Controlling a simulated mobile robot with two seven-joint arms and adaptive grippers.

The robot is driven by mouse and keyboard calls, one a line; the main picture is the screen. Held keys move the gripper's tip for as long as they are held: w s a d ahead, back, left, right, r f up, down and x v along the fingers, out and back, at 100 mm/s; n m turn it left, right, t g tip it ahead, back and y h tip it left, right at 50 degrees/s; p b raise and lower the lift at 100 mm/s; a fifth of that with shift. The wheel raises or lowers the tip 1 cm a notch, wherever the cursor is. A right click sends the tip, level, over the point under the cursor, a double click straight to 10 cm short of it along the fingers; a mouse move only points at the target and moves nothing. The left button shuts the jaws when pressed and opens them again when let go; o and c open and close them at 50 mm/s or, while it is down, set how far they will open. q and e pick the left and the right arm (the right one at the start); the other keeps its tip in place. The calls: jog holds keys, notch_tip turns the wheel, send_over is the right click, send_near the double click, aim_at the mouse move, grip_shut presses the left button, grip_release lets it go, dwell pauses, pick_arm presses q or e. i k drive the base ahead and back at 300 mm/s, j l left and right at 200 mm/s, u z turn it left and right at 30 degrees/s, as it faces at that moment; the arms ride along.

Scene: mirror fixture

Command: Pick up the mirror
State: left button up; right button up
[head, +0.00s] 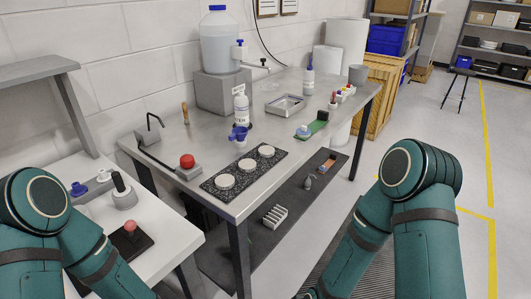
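No thing in the head view is clearly a mirror. I cannot tell whether any of these discs is the mirror. A small green board (317,127) with a pale round piece on it lies toward the table's right edge. Both my teal arms show at the bottom left and right, but their grippers are outside the view.
The steel table (210,130) carries a red button box (188,168), a blue funnel (238,133), a white bottle (241,105), a large jug (220,40) and a metal tray (285,105). A white bench (165,230) with small devices stands left.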

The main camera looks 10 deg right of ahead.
aim_at(264, 151)
jog(key=i+l, duration=0.15)
jog(key=l, duration=0.2)
jog(key=i+l+u, duration=0.1)
jog(key=l, duration=0.3)
jog(key=i+l, duration=0.25)
jog(key=i+l+u, duration=0.1)
jog(key=l, duration=0.4)
jog(key=i+l, duration=0.2)
jog(key=l, duration=0.2)
jog(key=i+l+u, duration=0.1)
jog(key=l, duration=0.25)
jog(key=i+l, duration=0.15)
jog(key=l, duration=0.25)
jog(key=u, duration=0.05)
